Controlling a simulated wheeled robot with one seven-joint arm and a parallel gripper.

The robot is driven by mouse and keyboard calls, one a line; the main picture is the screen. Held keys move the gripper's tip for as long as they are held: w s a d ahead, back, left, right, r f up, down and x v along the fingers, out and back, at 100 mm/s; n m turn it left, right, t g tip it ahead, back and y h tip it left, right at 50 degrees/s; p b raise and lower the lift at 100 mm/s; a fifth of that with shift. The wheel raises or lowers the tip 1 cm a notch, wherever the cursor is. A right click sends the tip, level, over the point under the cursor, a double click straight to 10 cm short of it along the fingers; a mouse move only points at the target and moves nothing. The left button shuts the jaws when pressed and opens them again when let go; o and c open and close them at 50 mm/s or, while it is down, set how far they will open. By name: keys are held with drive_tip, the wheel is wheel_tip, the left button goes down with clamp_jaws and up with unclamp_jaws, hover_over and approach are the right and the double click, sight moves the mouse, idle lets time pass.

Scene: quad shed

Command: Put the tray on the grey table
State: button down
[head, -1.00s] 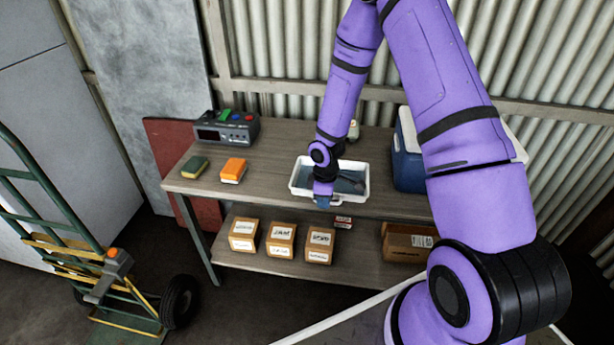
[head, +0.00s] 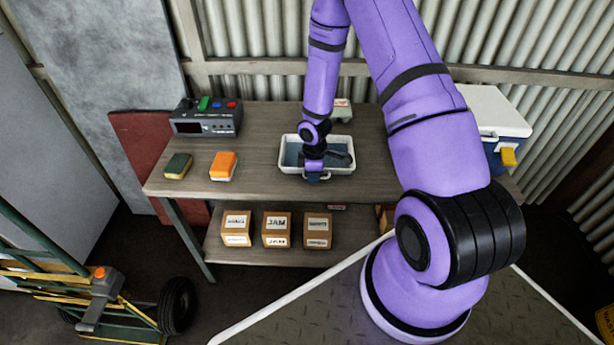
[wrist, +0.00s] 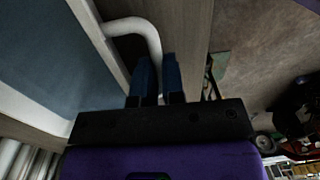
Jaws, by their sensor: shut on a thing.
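The tray (head: 283,153) is white-rimmed with a blue-grey inside and sits near the front edge of a bench in the head view. A dark object (head: 340,158) lies in it, partly behind my arm. My gripper (head: 313,178) is at the tray's front side. In the wrist view my gripper's blue fingers (wrist: 156,76) are shut on the tray's white handle (wrist: 137,25). I cannot tell whether the tray is lifted off the bench. The bench top (head: 262,130) is grey-brown wood on grey legs; no other table shows.
A dark radio-like box (head: 206,118), a green-yellow sponge (head: 177,166) and an orange block (head: 222,166) stand left on the bench. A blue cooler (head: 495,112) is at right. A green hand truck (head: 100,300) is at lower left.

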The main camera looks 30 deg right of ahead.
drive_tip(key=c, duration=1.2)
unclamp_jaws()
drive_tip(key=shift+r, duration=0.15)
drive_tip(key=s+a+r+m+t+h, duration=0.1)
drive_tip(key=s+r+m, duration=0.2)
drive_tip(key=r, duration=1.6)
drive_tip(key=s+a+r+m+t+h, duration=0.1)
drive_tip(key=s+r+m+t, duration=0.15)
drive_tip(key=r, duration=1.55)
drive_tip(key=s+a+r+m, duration=0.2)
drive_tip(key=s+r, duration=0.2)
drive_tip(key=s, duration=0.2)
drive_tip(key=s+a+r+m+t+y, duration=0.1)
drive_tip(key=s+r+m, duration=0.1)
drive_tip(key=s+r, duration=0.2)
drive_tip(key=s+a+r+m+t, duration=0.1)
drive_tip(key=s+a+r+m, duration=0.1)
drive_tip(key=s+r, duration=0.3)
drive_tip(key=shift+s+a+y, duration=0.2)
drive_tip(key=shift+s, duration=0.75)
drive_tip(key=shift+s+a+y, duration=0.15)
drive_tip(key=shift+s+y, duration=0.05)
drive_tip(key=shift+s, duration=0.7)
